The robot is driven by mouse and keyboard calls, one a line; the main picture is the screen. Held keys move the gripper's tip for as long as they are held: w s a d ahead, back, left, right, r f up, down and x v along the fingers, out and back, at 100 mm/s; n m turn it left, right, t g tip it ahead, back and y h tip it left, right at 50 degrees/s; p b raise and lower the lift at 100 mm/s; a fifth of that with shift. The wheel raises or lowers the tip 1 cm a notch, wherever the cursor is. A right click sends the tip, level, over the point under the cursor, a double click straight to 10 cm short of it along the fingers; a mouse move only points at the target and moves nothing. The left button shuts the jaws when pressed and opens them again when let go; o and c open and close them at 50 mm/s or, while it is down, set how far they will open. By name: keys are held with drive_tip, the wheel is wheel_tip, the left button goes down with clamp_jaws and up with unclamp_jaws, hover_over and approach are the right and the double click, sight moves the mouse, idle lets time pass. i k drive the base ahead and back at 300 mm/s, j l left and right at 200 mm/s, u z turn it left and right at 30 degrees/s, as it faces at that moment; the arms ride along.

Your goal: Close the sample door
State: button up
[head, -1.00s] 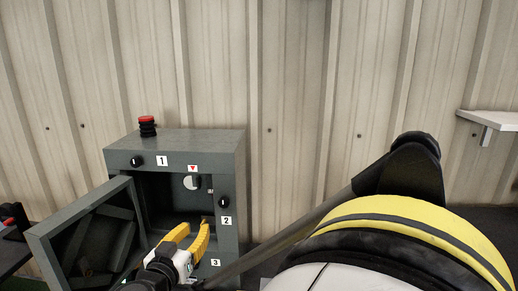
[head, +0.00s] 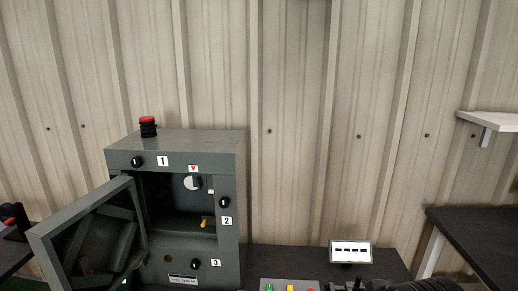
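The grey enclosure (head: 190,143) stands against the corrugated wall at the left of the head view. Its sample door (head: 62,219) is hinged at the left and stands wide open, swung out toward the lower left. The opening shows a dark interior with a white round part (head: 192,183) near the top and a small yellow piece (head: 207,222) at the lower right. My gripper is not in view. Only dark parts, perhaps of my arm, show at the bottom right edge.
Black knobs labelled 1 (head: 137,161), 2 (head: 224,202) and 3 (head: 195,264) sit on the enclosure's front frame. A red-topped button (head: 148,126) stands on its roof. A small display (head: 350,251) and a panel with coloured buttons (head: 289,286) are to the right. A dark table (head: 485,235) stands far right.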

sight(106, 226)
drive_tip(key=j+z, duration=0.1)
drive_tip(key=j, duration=1)
drive_tip(key=j+z, duration=0.15)
drive_tip(key=j, duration=0.45)
drive_tip(key=j+z, duration=0.1)
drive_tip(key=j, duration=0.45)
drive_tip(key=k+j, duration=0.1)
drive_tip(key=j, duration=0.45)
drive_tip(key=j+z, duration=0.15)
drive_tip(key=j, duration=0.4)
drive_tip(key=k+j, duration=0.15)
drive_tip(key=j, duration=0.4)
drive_tip(key=j+z, duration=0.15)
drive_tip(key=j, duration=0.4)
drive_tip(key=k, duration=0.05)
